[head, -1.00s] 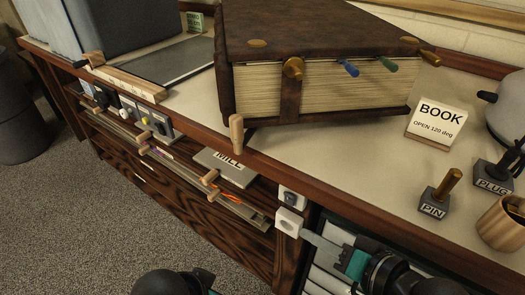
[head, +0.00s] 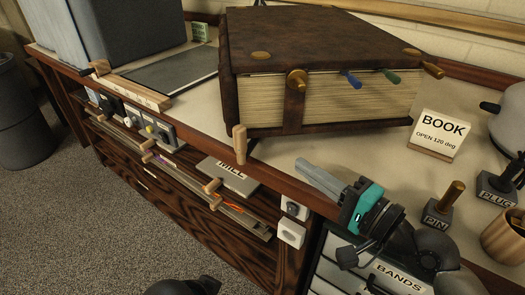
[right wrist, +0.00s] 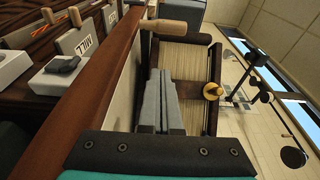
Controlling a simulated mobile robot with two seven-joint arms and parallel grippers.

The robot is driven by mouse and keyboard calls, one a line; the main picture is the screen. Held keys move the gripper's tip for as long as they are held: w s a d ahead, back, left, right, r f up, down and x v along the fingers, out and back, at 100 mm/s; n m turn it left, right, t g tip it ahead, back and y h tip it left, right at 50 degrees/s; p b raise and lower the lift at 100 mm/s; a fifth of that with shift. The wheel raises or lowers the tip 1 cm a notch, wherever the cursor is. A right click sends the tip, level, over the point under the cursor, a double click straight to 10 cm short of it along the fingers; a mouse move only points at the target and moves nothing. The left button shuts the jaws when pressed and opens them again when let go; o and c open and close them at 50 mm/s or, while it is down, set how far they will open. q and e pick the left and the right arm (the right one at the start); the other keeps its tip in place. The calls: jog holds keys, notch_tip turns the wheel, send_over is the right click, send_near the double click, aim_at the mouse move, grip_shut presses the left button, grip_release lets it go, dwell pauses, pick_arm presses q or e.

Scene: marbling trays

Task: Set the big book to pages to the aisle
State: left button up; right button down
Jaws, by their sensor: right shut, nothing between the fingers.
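The big book (head: 320,40) lies flat on the counter, with a brown leather-like cover. Its cream page edges (head: 345,100) face the counter's front, crossed by a brown strap with a brass knob (head: 297,79). Blue (head: 350,78) and green (head: 391,76) tabs stick out from the pages. My right gripper (head: 308,168) is shut and empty above the counter's front edge, apart from the book and pointing toward it. In the right wrist view its closed fingers (right wrist: 163,82) point at the page side, left of the knob (right wrist: 212,90).
A wooden peg (head: 240,145) stands at the counter edge before the book's left corner. A BOOK sign (head: 438,133), a PIN block (head: 437,213) and a PLUG block (head: 495,189) stand to the right. Counter between book and sign is clear.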

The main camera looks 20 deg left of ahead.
jog(key=b+x, duration=0.1)
jog(key=x, duration=0.5)
jog(key=shift+a, duration=0.35)
pick_arm(q)
jog(key=shift+w+d+r+t+h, duration=0.3)
jog(key=shift+w+d+r+t, duration=0.1)
jog(key=shift+w+d+t, duration=0.35)
pick_arm(e)
jog(key=shift+s+a, duration=0.2)
jog(key=shift+a, duration=0.65)
jog(key=shift+s+a, duration=0.25)
jog(key=shift+a, duration=0.6)
pick_arm(q)
jog(key=shift+s, duration=0.1)
